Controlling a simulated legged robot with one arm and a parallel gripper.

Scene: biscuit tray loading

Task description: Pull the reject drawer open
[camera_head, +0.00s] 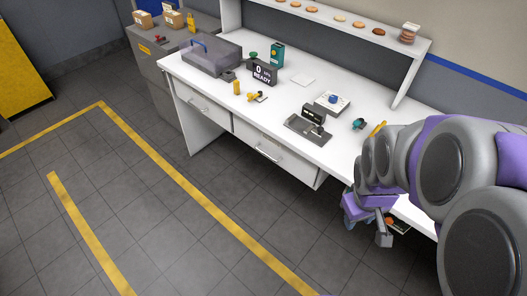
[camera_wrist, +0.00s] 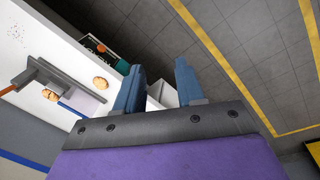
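The white workbench (camera_head: 217,99) has two drawer fronts with bar handles. The left drawer (camera_head: 203,104) and the right drawer (camera_head: 275,148) both look shut. I see no readable label saying which is the reject drawer. My gripper (camera_head: 368,228) is at the lower right, beyond the right drawer and near the bench's front edge. In the wrist view its two blue fingers (camera_wrist: 158,85) stand apart, with nothing visibly held. A pale surface shows between and behind them; I cannot tell what part it is. My arm hides the bench's right end.
On the bench are a grey case (camera_head: 212,56), a display reading READY (camera_head: 263,73), a scale-like device (camera_head: 308,128) and a box with a blue knob (camera_head: 332,103). Biscuits line a back shelf (camera_head: 330,26). A grey cabinet (camera_head: 158,72) stands left. The floor before the drawers is clear.

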